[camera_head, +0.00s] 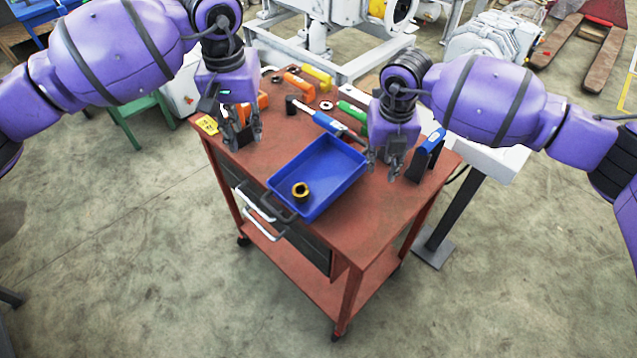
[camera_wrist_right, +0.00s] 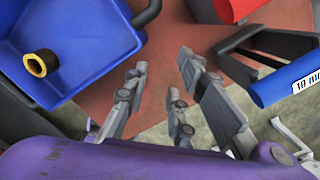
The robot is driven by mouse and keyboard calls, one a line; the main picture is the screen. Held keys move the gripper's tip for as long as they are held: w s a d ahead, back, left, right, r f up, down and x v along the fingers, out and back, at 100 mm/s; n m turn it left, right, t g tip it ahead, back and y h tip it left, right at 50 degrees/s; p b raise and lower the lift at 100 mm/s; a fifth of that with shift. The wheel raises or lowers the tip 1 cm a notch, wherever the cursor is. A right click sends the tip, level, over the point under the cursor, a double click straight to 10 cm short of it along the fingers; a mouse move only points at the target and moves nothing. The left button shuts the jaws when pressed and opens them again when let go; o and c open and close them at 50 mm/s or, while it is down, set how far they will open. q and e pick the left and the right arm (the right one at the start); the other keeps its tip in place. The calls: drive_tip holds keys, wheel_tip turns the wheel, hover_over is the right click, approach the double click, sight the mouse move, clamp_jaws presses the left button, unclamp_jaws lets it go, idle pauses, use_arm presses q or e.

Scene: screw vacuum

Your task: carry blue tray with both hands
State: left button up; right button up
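The blue tray (camera_head: 328,172) lies on the red-brown cart top near its front edge, with a dark, gold-rimmed ring-shaped part (camera_head: 300,190) inside. My left gripper (camera_head: 243,132) is open and empty above the cart's left side, apart from the tray. My right gripper (camera_head: 382,160) is open and empty just right of the tray, pointing down. In the right wrist view, the tray (camera_wrist_right: 95,35) fills the upper left with the ring part (camera_wrist_right: 41,63) in it. There the right gripper's fingers (camera_wrist_right: 163,62) are spread, with nothing between them.
The cart top (camera_head: 375,205) also holds a blue-handled tool (camera_head: 328,122) behind the tray, a green-handled one (camera_head: 352,111), orange and yellow tools (camera_head: 298,87), and a blue-and-black tool (camera_head: 428,155) close right of my right gripper. Bare cart top lies in front of that gripper.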

wheel_tip(320, 180, up, 11)
drive_tip(key=s, duration=0.1)
idle(0.7)
